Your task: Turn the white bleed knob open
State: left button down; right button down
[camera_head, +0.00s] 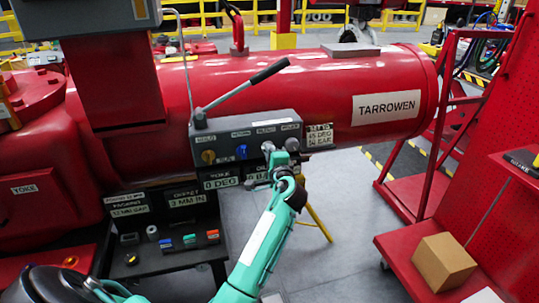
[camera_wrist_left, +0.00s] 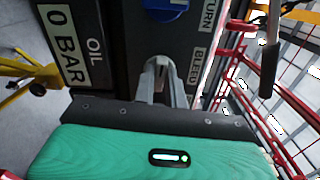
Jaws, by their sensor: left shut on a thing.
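The dark grey control panel (camera_head: 247,138) is mounted on the front of the red cylinder. The white bleed knob (camera_head: 268,147) is on it, to the right of the blue knob (camera_head: 241,151). In the left wrist view, the pale bleed knob (camera_wrist_left: 160,63) shows between the finger ends, beside the BLEED label (camera_wrist_left: 196,66). My left gripper (camera_head: 277,160) reaches up to the panel from below and is shut on the bleed knob. The fingers hide part of the knob, and its turn angle is hard to tell. My right gripper is not in view.
Gauge plates (camera_head: 221,183) hang below. A red cart with a cardboard box (camera_head: 443,262) stands at the right; floor between is clear.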

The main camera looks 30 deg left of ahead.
pick_arm(q)
jog(key=shift+f, duration=0.1)
jog(key=c, duration=1.4)
grip_release()
jog(key=shift+c, duration=0.2)
